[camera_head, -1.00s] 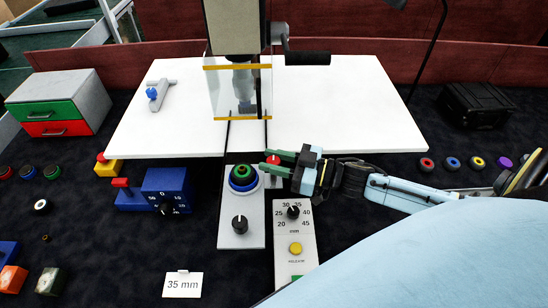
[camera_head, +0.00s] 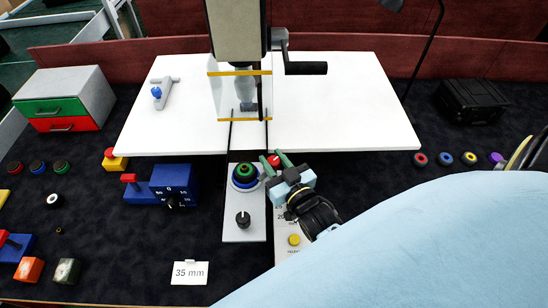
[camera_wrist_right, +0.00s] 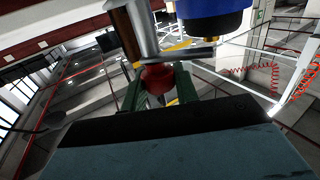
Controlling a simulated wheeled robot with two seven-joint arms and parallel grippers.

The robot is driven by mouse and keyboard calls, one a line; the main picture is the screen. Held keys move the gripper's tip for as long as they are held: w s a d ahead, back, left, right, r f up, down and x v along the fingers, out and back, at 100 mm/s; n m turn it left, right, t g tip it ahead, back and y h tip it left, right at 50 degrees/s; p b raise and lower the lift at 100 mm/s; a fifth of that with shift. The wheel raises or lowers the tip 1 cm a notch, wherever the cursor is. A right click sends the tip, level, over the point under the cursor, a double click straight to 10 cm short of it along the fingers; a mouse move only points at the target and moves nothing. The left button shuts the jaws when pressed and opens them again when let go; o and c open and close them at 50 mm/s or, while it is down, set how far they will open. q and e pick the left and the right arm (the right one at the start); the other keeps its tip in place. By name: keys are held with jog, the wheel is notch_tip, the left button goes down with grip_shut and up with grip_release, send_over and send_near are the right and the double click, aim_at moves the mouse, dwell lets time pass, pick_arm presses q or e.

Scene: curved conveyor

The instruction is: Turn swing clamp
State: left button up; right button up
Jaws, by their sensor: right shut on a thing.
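The swing clamp's red knob (camera_head: 274,161) sits at the right edge of a grey plate (camera_head: 257,222). My right gripper (camera_head: 270,161) has its green fingers around the knob. In the right wrist view the red knob (camera_wrist_right: 158,77) is between the green fingers (camera_wrist_right: 159,88), below a metal arm (camera_wrist_right: 185,54) that joins a metal post (camera_wrist_right: 128,28). The gripper is shut on the knob. Left of it on the plate is a stack of green and blue rings (camera_head: 244,174). A blue and black cylinder (camera_wrist_right: 215,15) shows close by in the wrist view. My left gripper is not in view.
A black dial (camera_head: 243,219) is on the same plate. A panel with a yellow button (camera_head: 294,240) is partly hidden by my right arm. A press with a crank (camera_head: 305,68) stands behind on a white table (camera_head: 345,110). A blue dial block (camera_head: 174,184) is to the left.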

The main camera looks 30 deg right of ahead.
jog(key=shift+m+h, duration=0.7)
jog(key=shift+h, duration=0.4)
jog(key=o, duration=1)
jog(key=shift+c, duration=0.2)
jog(key=shift+s, duration=0.1)
